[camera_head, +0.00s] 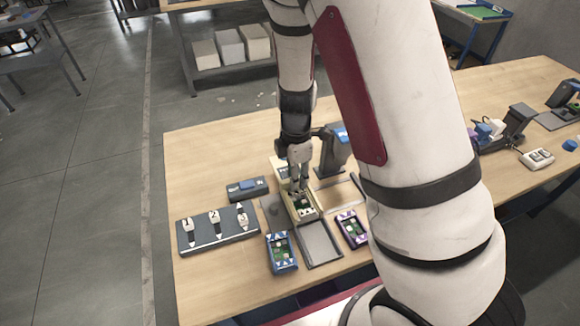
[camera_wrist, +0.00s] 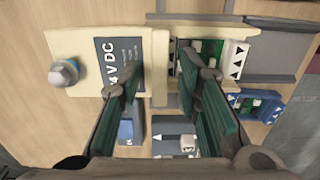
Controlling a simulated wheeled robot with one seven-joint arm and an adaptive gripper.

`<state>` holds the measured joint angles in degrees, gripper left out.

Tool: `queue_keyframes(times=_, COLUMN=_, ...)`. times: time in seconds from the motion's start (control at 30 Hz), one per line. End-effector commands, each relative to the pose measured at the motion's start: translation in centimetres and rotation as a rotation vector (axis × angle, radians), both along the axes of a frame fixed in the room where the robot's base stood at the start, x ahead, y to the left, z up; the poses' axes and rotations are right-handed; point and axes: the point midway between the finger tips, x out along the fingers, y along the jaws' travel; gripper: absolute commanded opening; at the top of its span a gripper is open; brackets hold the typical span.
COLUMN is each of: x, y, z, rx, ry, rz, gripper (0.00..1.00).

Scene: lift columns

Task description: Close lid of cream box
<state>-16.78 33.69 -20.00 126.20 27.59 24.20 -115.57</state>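The cream box (camera_head: 305,217) sits on the wooden table, with a green board inside. In the wrist view the cream box (camera_wrist: 236,58) lies at upper right, its top uncovered. Its cream lid (camera_wrist: 75,45) extends to the left, away from the opening, with a dark "24 V DC" label and a round knob (camera_wrist: 65,73). The lid (camera_head: 280,166) shows behind the box in the head view, partly hidden by my arm. In the head view my gripper (camera_head: 299,187) is above the box's back part.
A blue box (camera_head: 281,253) and a purple-and-white box (camera_head: 351,229) stand nearby. An empty grey tray (camera_head: 318,243) lies in front. A numbered switch block (camera_head: 217,229) and a dark device with a blue part (camera_head: 247,188) are to the left. A blue-grey stand (camera_head: 333,152) rises close behind right.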

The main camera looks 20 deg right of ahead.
Motion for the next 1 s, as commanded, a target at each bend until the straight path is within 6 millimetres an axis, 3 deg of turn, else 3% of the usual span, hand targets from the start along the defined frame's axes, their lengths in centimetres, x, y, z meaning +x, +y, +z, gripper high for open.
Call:
queue_keyframes(times=0.1, x=0.0, y=0.0, z=0.0, rx=0.0, ry=0.0, rz=0.0, gripper=0.27)
queue_keyframes(times=0.23, x=0.0, y=0.0, z=0.0, rx=0.0, ry=0.0, rz=0.0, gripper=0.0)
queue_keyframes(times=0.47, x=-0.1, y=0.0, z=0.0, rx=0.0, ry=0.0, rz=-0.001, gripper=0.0)
queue_keyframes(times=1.0, x=-3.0, y=0.0, z=0.0, rx=0.001, ry=0.002, rz=-0.002, gripper=0.0)
